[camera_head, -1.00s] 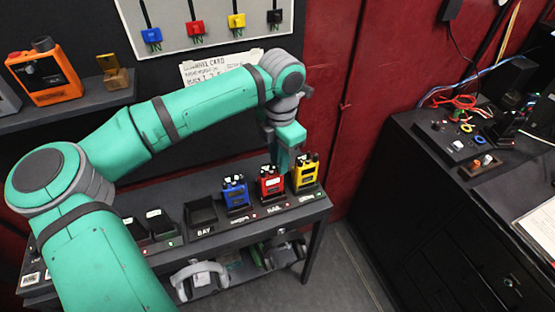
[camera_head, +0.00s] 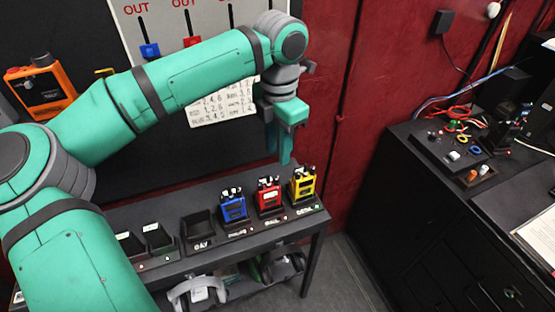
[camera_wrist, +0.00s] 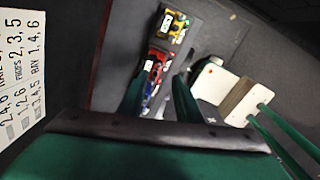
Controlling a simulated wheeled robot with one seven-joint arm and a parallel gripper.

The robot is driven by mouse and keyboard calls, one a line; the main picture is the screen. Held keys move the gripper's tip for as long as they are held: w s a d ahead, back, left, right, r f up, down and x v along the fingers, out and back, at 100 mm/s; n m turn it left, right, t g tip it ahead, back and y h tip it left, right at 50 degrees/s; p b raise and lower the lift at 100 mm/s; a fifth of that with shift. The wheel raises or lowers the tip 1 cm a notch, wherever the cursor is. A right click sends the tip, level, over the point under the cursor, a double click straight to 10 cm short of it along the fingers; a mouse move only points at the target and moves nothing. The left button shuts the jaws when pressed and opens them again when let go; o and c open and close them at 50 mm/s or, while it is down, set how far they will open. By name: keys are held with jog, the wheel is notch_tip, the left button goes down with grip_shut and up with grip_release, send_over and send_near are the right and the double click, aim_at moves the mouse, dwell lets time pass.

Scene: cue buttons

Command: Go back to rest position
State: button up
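My gripper (camera_head: 281,148) hangs fingers-down above the back of the dark shelf, in front of the red wall. It is clear of the blue radio (camera_head: 233,208), red radio (camera_head: 268,197) and yellow radio (camera_head: 302,185), which stand upright in a row of holders. In the wrist view, two green fingers (camera_wrist: 158,100) stand apart with no object held between them. The yellow radio (camera_wrist: 170,25) and red radio (camera_wrist: 155,68) show beyond them; the blue one is mostly hidden by a finger.
A holder marked BAY (camera_head: 198,228) is empty. A white card (camera_head: 222,105) and a slider board (camera_head: 205,20) hang behind my arm. Headphones (camera_head: 198,288) lie on the lower shelf. A black cabinet (camera_head: 425,200) stands at the right, with floor between.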

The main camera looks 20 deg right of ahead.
jog(key=shift+r, duration=0.7)
